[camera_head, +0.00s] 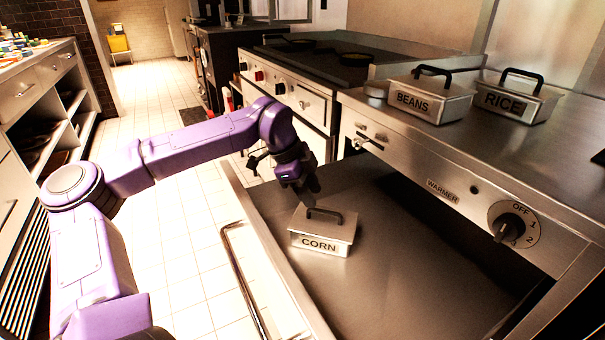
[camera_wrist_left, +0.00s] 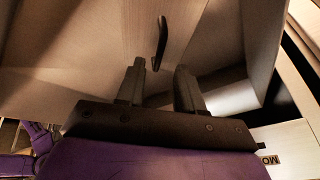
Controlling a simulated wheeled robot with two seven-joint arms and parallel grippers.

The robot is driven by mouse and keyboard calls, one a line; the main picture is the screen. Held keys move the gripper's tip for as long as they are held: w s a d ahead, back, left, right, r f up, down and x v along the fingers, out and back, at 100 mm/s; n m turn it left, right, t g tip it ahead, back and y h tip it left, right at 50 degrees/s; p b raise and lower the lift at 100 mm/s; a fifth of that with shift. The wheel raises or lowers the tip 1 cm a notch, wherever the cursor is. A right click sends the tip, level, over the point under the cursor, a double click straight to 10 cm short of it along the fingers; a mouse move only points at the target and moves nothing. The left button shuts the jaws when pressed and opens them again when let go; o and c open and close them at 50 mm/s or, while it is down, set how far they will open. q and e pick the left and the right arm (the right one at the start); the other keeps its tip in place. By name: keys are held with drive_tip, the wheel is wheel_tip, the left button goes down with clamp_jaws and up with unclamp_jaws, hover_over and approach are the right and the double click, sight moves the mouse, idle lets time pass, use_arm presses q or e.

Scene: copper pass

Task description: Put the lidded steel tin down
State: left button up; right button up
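The lidded steel tin marked CORN (camera_head: 321,243) sits upright in the pulled-out warmer drawer (camera_head: 385,290), towards its left side. Its lid is on and carries a black bow handle (camera_head: 325,212). My left gripper (camera_head: 312,194) points down just above the lid, close to the handle. In the left wrist view its two fingers (camera_wrist_left: 160,75) stand apart with nothing visible between them. A dark handle-like bar (camera_wrist_left: 161,43) shows beyond the fingertips there, seemingly the lid's handle. I cannot tell whether a finger touches it. My right gripper is not in view.
Steel tins marked BEANS (camera_head: 430,98) and RICE (camera_head: 515,99) stand on the counter above the warmer. The warmer front has a dial (camera_head: 507,229). A drawer pull bar (camera_head: 240,275) runs along the left. The drawer floor right of the CORN tin is clear.

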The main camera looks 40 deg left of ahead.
use_arm(q)
drive_tip(key=v, duration=0.7)
drive_tip(key=shift+p, duration=0.45)
